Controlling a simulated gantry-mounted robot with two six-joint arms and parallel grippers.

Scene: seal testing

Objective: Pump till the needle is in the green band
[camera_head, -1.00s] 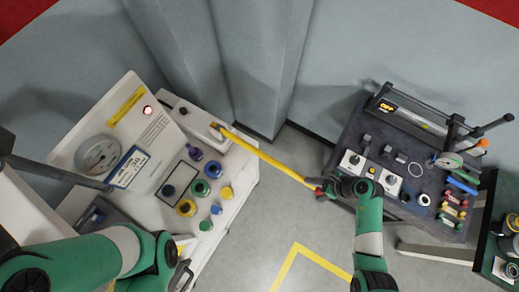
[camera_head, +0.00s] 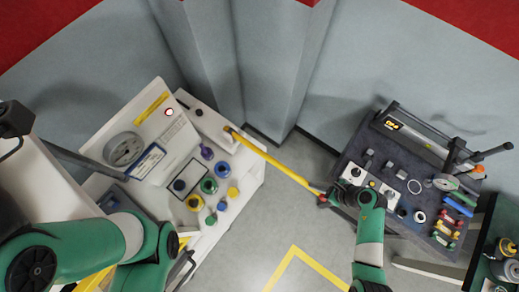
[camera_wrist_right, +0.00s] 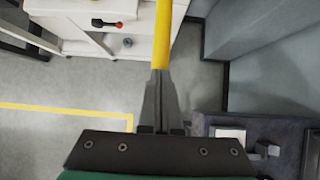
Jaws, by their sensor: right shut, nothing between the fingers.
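The white test bench (camera_head: 246,183) stands at the left with a round dial gauge (camera_head: 123,149) on its sloped panel. The needle and any green band are too small to read. A long yellow pump lever (camera_head: 275,162) reaches from the bench's back right towards my right arm. My right gripper (camera_head: 324,197) is at the lever's free end, and its fingers are shut. In the right wrist view the lever (camera_wrist_right: 162,35) runs straight out beyond the closed fingertips (camera_wrist_right: 158,75). My left arm crosses the lower left, with its fingers out of view.
A red lamp (camera_head: 169,112) is on the panel. Several coloured fittings (camera_head: 208,186) stand on the bench top. A dark table (camera_head: 408,205) with tools and parts is at the right. Between them is open grey floor (camera_head: 258,235) with yellow tape (camera_head: 310,262).

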